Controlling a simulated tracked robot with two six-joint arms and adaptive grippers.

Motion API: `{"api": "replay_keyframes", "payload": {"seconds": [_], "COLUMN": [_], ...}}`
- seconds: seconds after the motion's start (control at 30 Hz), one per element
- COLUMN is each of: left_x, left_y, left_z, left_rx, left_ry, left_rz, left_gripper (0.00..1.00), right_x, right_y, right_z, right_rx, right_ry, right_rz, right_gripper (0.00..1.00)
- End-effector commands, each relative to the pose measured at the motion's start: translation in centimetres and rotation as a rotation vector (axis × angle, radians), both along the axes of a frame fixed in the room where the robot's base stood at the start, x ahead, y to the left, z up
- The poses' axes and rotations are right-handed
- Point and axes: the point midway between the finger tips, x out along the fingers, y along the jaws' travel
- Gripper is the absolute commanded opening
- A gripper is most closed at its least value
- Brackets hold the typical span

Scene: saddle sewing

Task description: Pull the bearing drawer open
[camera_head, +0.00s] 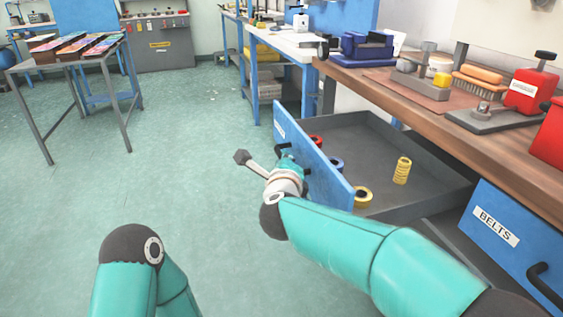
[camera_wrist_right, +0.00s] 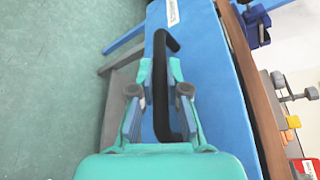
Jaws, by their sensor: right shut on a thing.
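The drawer's blue front panel (camera_head: 325,178) stands well out from the workbench, and its grey tray (camera_head: 385,135) is open to view. My right gripper (camera_head: 289,161) is at the drawer's front. In the right wrist view its fingers (camera_wrist_right: 159,92) are either side of the black bar handle (camera_wrist_right: 160,65), shut on it. My left arm shows at the bottom left of the head view; its gripper is out of view.
The wooden workbench top (camera_head: 440,105) holds a red press (camera_head: 530,88), a brush (camera_head: 480,80) and a blue vise (camera_head: 367,47). The green floor (camera_head: 190,150) left of the drawer is clear.

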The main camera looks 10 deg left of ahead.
Motion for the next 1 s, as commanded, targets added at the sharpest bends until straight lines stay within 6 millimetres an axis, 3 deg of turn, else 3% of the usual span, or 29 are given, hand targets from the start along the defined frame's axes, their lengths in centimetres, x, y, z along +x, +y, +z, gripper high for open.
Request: {"api": "replay_keyframes", "payload": {"seconds": [0.03, 0.17, 0.57, 0.77, 1.0], "left_x": [0.0, 0.0, 0.0, 0.0, 0.0], "left_y": [0.0, 0.0, 0.0, 0.0, 0.0], "left_z": [-0.1, 0.0, 0.0, 0.1, 0.0], "left_rx": [0.000, 0.000, 0.000, 0.000, 0.000], "left_ry": [0.000, 0.000, 0.000, 0.000, 0.000], "left_rz": [0.000, 0.000, 0.000, 0.000, 0.000], "left_gripper": [0.00, 0.00, 0.00, 0.00, 0.00], "right_x": [-0.1, -0.1, -0.5, -2.9, -7.7], "right_y": [0.1, 0.1, -0.1, -0.5, -1.6], "right_z": [-0.8, -0.7, -0.1, 0.4, 1.4], "right_rx": [-0.004, -0.004, -0.003, -0.003, -0.003], "right_ry": [0.014, 0.012, 0.005, 0.004, 0.004], "right_rz": [0.003, 0.002, 0.003, 0.005, 0.006], "right_gripper": [0.19, 0.39, 0.39, 0.39, 0.39]}}
